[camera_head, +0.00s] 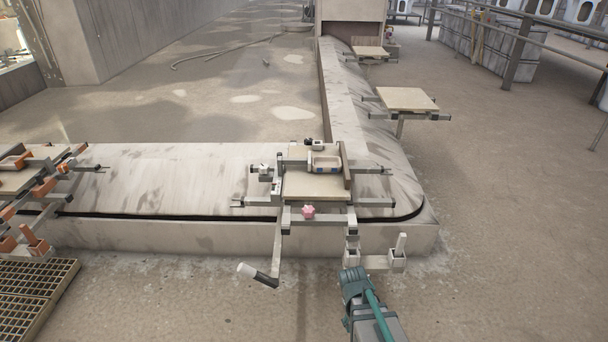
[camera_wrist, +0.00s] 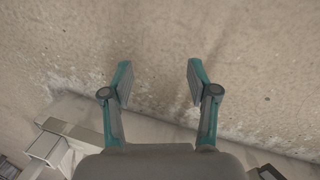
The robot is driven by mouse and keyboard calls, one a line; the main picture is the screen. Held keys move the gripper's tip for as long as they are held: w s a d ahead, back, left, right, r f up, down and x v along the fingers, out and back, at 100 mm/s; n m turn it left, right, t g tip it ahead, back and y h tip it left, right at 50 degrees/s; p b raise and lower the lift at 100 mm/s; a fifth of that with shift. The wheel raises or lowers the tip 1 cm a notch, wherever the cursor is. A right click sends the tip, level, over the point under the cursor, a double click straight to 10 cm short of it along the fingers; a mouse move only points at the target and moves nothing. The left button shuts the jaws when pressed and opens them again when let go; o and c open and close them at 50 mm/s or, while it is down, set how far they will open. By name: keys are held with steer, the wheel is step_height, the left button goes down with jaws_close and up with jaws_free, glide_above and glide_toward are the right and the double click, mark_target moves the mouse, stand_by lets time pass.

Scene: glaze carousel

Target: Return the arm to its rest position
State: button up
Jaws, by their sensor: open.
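My arm (camera_head: 372,318) reaches in from the bottom edge in the head view, in front of the carousel's near side. Its fingers cannot be made out there. In the wrist view my gripper (camera_wrist: 159,80) is open, its two teal-and-grey fingers wide apart. Nothing is between them. Bare concrete floor (camera_wrist: 165,35) shows beyond the fingertips.
The L-shaped carousel track (camera_head: 150,165) lies ahead. A carrier frame (camera_head: 315,186) with a pink knob (camera_head: 308,211) and a white-tipped handle (camera_head: 258,274) stands close to my arm. An orange-clamped carrier (camera_head: 40,185) and floor grating (camera_head: 35,295) are left.

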steer(key=s+f+m+g+y, duration=0.1)
steer(key=s+f+g, duration=0.25)
steer(key=s, duration=0.75)
steer(key=s+f+m+g, duration=0.1)
steer(key=s+f+g, duration=0.3)
steer(key=s, duration=0.7)
steer(key=s+f+m+g+y, duration=0.1)
steer(key=s+f+g, duration=0.1)
steer(key=s+f, duration=0.65)
step_height(320, 180, up, 18)
steer(key=t+p, duration=0.3)
steer(key=p, duration=1.6)
steer(key=shift+w+d+r, duration=0.15)
steer(key=shift+w+r, duration=0.05)
steer(key=shift+w, duration=0.15)
